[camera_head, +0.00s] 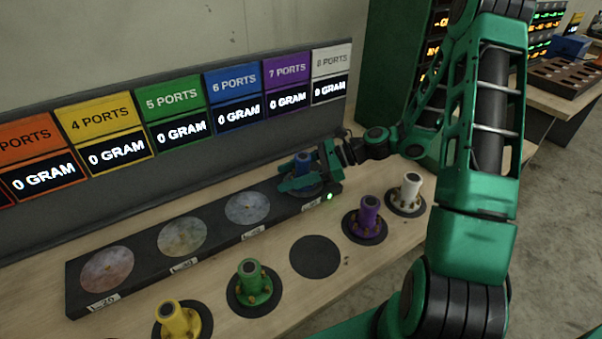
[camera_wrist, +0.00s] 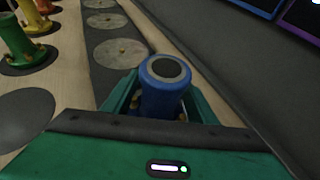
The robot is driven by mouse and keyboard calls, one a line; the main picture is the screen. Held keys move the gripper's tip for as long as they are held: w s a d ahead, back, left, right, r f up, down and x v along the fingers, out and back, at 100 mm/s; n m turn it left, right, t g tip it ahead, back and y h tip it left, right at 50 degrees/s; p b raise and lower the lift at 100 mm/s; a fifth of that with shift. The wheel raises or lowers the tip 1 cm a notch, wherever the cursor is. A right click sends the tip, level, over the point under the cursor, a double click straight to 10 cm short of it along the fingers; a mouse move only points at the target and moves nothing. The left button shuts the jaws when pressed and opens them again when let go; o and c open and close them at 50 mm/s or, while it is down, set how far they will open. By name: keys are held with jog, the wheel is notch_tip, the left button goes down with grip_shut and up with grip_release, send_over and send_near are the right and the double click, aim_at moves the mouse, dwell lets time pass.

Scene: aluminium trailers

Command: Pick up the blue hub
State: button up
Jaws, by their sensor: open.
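The blue hub (camera_head: 303,162) stands upright on the last round plate at the right end of the long dark rail (camera_head: 92,258). In the wrist view, the blue hub (camera_wrist: 164,84) rises between the green fingers of my gripper (camera_wrist: 160,98). In the head view, my gripper (camera_head: 304,182) is low over that plate, with its fingers around the hub. The fingers are open. The hub's base is mostly hidden by the gripper, and I cannot tell whether a finger touches it.
White (camera_head: 408,192), purple (camera_head: 367,218), green (camera_head: 252,284) and yellow (camera_head: 178,320) hubs stand on dark discs in front. One dark disc (camera_head: 315,257) is empty. Behind the rail stands a panel of port signs (camera_head: 237,97), all reading 0 gram. Three rail plates are bare.

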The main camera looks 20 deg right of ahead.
grip_shut()
